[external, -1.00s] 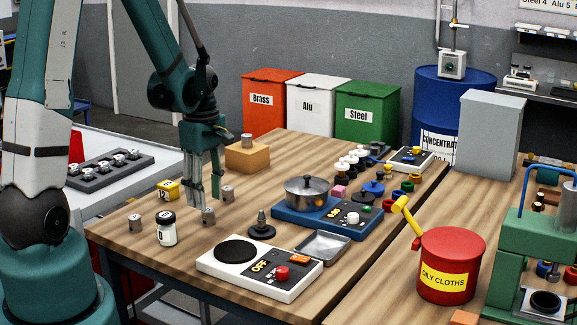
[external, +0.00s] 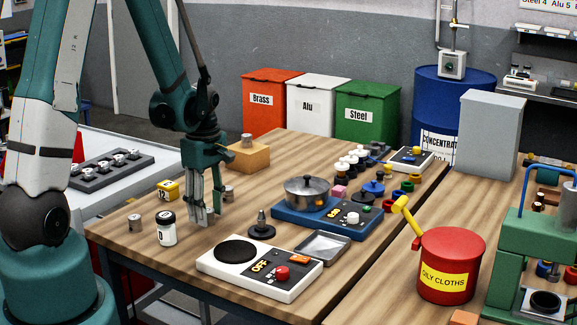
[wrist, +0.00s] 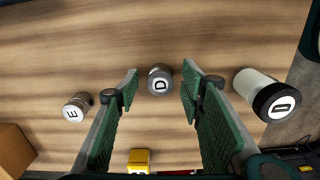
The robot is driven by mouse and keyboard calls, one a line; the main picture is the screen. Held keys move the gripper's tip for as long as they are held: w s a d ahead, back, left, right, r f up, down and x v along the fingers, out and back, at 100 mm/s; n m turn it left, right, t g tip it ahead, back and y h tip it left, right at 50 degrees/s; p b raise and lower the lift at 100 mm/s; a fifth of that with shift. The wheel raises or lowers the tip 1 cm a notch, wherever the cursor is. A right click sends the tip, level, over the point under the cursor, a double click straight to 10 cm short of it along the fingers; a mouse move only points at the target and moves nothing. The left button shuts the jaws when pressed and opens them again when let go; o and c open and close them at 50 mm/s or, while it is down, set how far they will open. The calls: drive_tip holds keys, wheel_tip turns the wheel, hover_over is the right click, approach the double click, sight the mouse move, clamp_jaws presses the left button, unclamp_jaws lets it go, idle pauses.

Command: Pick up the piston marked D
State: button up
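The piston marked D (wrist: 160,80) is a small grey cylinder standing upright on the wooden bench, with a white lettered disc on top. In the wrist view it sits between the fingertips of my gripper (wrist: 160,88), with a gap on each side. My gripper (external: 206,216) is open and low over the bench in the external view, where its fingers hide most or all of that piston. Another piston, marked E (wrist: 76,107), stands outside the fingers to the left in the wrist view; it also shows just behind the gripper in the external view (external: 229,193).
A white jar with a dark lid (external: 166,231) stands close beside the fingers; its lid is lettered in the wrist view (wrist: 277,102).

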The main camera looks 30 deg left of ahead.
drive_tip(key=shift+f, duration=0.3)
idle(0.4)
drive_tip(key=c, duration=1)
